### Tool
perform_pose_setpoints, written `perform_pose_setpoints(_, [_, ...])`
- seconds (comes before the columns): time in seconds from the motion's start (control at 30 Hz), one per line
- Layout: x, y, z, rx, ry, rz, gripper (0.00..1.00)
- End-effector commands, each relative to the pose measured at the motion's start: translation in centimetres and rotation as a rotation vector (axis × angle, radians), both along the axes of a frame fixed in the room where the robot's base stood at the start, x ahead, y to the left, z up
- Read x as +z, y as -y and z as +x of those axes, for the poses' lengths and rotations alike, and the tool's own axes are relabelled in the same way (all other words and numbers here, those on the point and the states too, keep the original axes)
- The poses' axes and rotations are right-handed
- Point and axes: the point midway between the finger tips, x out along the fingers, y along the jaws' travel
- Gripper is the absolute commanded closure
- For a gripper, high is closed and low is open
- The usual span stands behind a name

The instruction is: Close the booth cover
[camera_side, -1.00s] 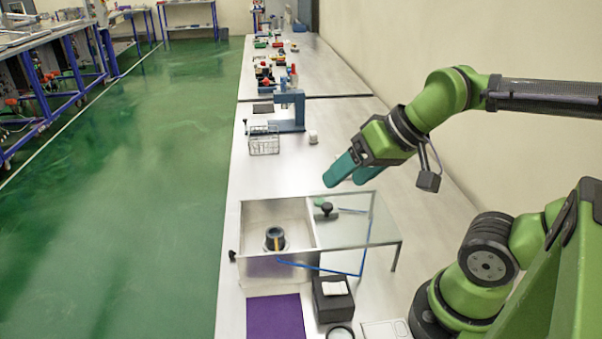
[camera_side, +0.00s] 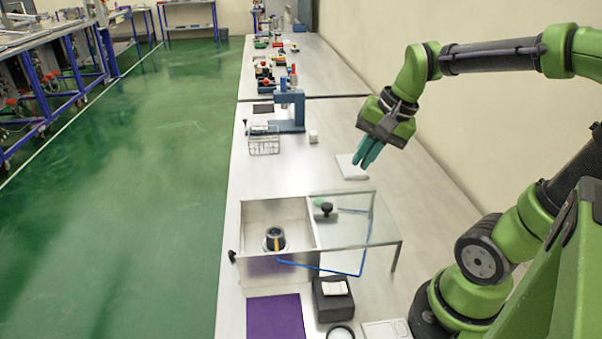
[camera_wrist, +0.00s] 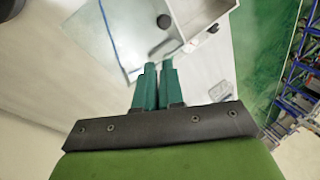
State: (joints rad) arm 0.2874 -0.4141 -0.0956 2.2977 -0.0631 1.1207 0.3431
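The booth is an open-topped metal box (camera_side: 275,268) on the bench, with a dark round part (camera_side: 274,239) inside. Its clear cover (camera_side: 350,232) lies folded open to the right, level with the rim. A black knob (camera_side: 326,208) stands near the cover's far edge; it also shows in the wrist view (camera_wrist: 164,21). A blue line (camera_side: 320,268) runs along the cover. My gripper (camera_side: 366,166) is above the bench beyond the cover, pointing down, apart from it. Its teal fingers are close together and empty in the wrist view (camera_wrist: 159,68).
A black box with a white top (camera_side: 334,289) and a purple mat (camera_side: 275,318) lie on the near side. A pale flat plate (camera_side: 345,160) lies below my gripper. A wire rack (camera_side: 264,144) and a blue stand (camera_side: 292,112) are farther back. The wall bounds the right.

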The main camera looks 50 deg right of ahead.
Motion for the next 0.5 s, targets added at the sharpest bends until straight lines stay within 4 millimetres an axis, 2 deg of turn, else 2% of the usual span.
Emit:
perform_pose_setpoints(0.03, [-0.3, 2.2, 0.1, -0.21, -0.085, 0.093, 1.0])
perform_pose_setpoints(0.1, [-0.3, 3.8, -0.1, -0.458, -0.177, 0.202, 1.0])
perform_pose_setpoints(0.2, [0.0, 4.9, -0.4, -0.73, -0.275, 0.315, 1.0])
perform_pose_setpoints(0.33, [0.8, 4.4, -0.6, -0.915, -0.339, 0.394, 1.0])
perform_pose_setpoints(0.5, [0.3, 4.0, -0.7, -0.982, -0.364, 0.421, 1.0])
